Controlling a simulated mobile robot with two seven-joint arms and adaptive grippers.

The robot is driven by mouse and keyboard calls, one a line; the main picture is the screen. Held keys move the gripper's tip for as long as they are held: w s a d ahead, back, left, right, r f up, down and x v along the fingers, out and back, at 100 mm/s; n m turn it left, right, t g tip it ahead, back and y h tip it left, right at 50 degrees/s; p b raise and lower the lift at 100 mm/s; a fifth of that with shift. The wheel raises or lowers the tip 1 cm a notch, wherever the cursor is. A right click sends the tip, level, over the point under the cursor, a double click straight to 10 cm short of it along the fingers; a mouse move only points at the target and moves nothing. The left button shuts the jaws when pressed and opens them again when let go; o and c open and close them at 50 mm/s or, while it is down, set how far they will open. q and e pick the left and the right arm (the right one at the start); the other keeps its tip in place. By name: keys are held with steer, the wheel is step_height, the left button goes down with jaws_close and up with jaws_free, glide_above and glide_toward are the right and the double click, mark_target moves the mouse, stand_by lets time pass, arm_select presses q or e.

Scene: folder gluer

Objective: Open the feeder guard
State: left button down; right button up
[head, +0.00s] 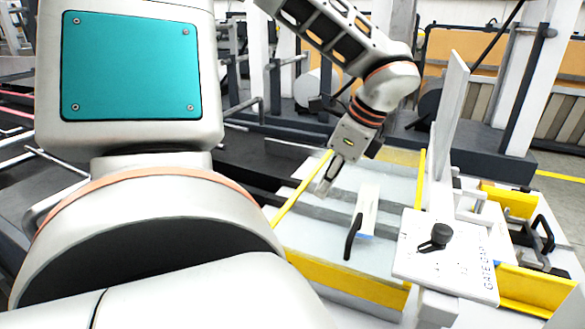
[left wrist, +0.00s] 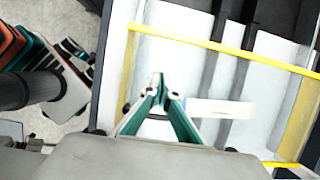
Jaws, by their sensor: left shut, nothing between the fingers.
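The feeder guard appears as a light, see-through-looking panel edged in yellow (head: 345,280) in the middle of the head view; its exact outline is hard to tell. A black upright handle (head: 353,237) stands near its front, beside a small white plate (head: 369,207). My left gripper (head: 323,189) points down over the panel, behind and left of the handle, shut and empty. In the left wrist view the closed fingertips (left wrist: 159,92) show over a pale surface, with a white bar (left wrist: 220,108) to their right and a yellow bar (left wrist: 225,48) beyond. My right gripper is out of view.
A white plate with a black knob (head: 436,238) and lettering stands right of the handle. A tall white upright panel (head: 447,115) rises behind it. Yellow parts and black handles (head: 541,235) lie farther right. My own arm fills the left foreground.

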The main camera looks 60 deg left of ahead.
mark_target(286, 220)
arm_select(q)
steer(key=x, duration=0.9)
steer(key=shift+s+d+f, duration=0.1)
steer(key=shift+s+a+p, duration=0.7)
steer(key=shift+s+a, duration=0.3)
steer(key=shift+a, duration=0.25)
steer(key=shift+s+a+f, duration=0.1)
steer(key=shift+s+a, duration=0.15)
steer(key=shift+a+f, duration=0.15)
steer(key=shift+s+a, duration=0.1)
